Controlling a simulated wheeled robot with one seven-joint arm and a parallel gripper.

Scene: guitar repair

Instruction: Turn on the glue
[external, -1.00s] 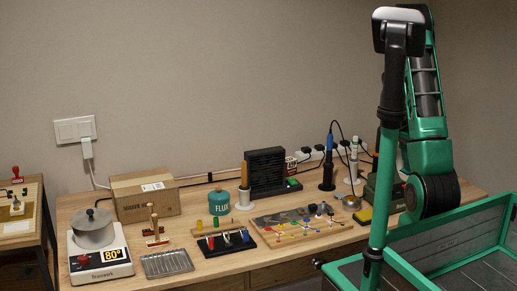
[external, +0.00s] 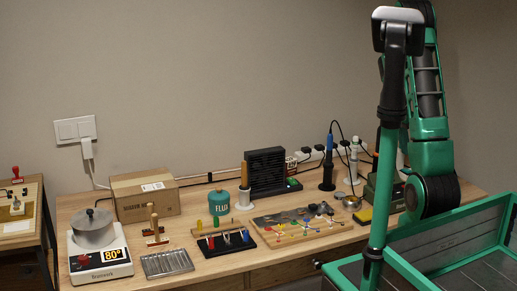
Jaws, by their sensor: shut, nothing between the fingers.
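A grey lidded pot (external: 93,229), apparently the glue pot, sits on a white heater base (external: 112,272) at the left end of the wooden bench. My arm is at the right side of the view, far from the heater. Its gripper does not show.
A cardboard box (external: 144,197) stands behind the heater. A metal tray (external: 167,263) and a wooden-handled brush (external: 153,222) are to its right.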

